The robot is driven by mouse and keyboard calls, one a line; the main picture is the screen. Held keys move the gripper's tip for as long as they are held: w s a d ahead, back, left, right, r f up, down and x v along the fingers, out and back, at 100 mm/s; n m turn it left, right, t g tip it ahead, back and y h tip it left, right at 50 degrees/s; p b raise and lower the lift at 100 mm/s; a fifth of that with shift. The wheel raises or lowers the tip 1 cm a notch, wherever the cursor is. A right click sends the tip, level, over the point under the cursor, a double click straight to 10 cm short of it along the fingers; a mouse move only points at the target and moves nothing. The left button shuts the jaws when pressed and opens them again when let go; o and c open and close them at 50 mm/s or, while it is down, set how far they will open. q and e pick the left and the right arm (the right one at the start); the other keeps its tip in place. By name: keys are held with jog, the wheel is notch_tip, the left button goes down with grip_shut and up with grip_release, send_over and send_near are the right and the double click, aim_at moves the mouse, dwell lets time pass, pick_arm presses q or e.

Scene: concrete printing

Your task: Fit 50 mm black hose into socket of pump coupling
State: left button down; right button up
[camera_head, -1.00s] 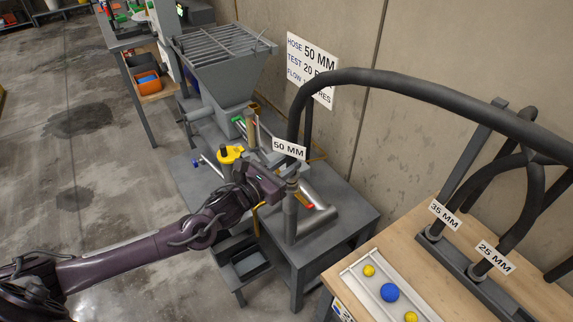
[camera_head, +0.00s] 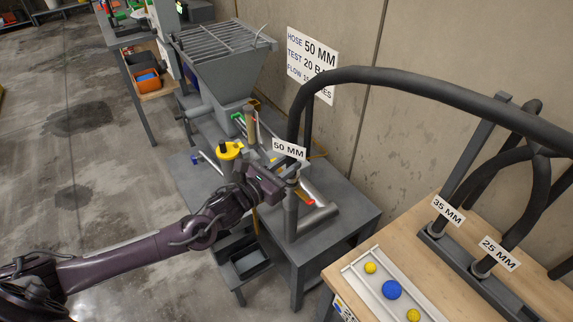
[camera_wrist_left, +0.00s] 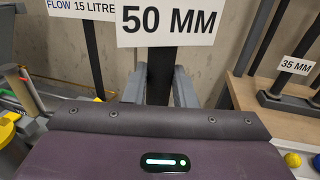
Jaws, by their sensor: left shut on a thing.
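The 50 mm black hose (camera_head: 430,95) arches from the right over to the pump stand. Its near end hangs down beside a "50 MM" tag (camera_head: 289,149), which also shows in the wrist view (camera_wrist_left: 170,22). My left gripper (camera_head: 284,181) is shut on the hose end, just below the tag. An upright grey pipe (camera_head: 290,218), apparently the pump coupling, stands directly below the gripper on the grey stand. The gripper hides the junction, so I cannot tell whether the hose end is in the socket. In the wrist view the dark hose (camera_wrist_left: 160,75) stands upright behind the gripper body. My right gripper is out of view.
A grey hopper (camera_head: 222,62) stands behind the stand. A yellow part (camera_head: 230,151) and a silver tube (camera_head: 320,214) are near the gripper. At right, a wooden bench (camera_head: 410,255) carries the 35 and 25 mm hoses and a tray of balls (camera_head: 358,285).

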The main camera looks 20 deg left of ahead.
pick_arm(q)
jog(key=shift+f+b, duration=0.85)
jog(key=shift+f, duration=0.15)
jog(key=c, duration=1.1)
grip_release()
jog(key=shift+f, duration=0.1)
